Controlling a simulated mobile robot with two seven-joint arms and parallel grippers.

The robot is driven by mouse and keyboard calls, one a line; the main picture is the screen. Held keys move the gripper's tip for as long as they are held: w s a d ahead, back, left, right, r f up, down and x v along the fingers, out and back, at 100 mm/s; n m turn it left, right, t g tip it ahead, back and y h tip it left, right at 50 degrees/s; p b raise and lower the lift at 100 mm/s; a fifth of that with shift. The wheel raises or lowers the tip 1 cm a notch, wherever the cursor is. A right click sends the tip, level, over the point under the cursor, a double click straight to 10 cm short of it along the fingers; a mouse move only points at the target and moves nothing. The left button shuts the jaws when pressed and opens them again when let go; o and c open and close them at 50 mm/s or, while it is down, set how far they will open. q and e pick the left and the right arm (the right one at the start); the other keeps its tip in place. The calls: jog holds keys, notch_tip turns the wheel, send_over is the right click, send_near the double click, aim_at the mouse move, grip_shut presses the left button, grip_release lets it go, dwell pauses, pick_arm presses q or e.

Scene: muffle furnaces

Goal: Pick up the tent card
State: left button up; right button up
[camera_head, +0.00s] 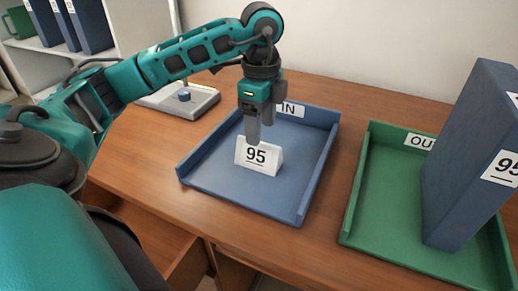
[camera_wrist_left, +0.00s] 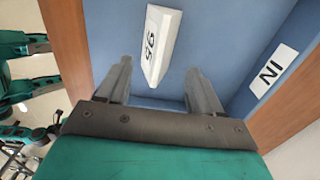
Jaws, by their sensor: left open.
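The white tent card (camera_head: 259,157), marked 95, stands in the blue tray (camera_head: 310,194) labelled IN. My left gripper (camera_head: 254,139) points down just above and behind the card's top edge in the head view. In the left wrist view the card (camera_wrist_left: 163,45) lies beyond the fingertips, roughly between their lines. The left gripper (camera_wrist_left: 158,78) is open, with nothing between its fingers; I cannot tell whether a finger touches the card. My right gripper is not in view.
A green tray (camera_head: 352,211) labelled OUT stands to the right and holds a tall blue binder (camera_head: 465,150) marked 95. A grey device (camera_head: 185,101) sits behind the blue tray at left. Blue binders (camera_head: 90,25) stand on a shelf at upper left. An open drawer (camera_head: 185,265) is below the desk.

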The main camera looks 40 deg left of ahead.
aim_at(259, 153)
pick_arm(q)
notch_tip(259, 153, down, 6)
jog(key=shift+s+a+r+b, duration=0.15)
jog(key=shift+b, duration=0.65)
jog(key=c, duration=1.1)
jog(key=shift+r, duration=0.15)
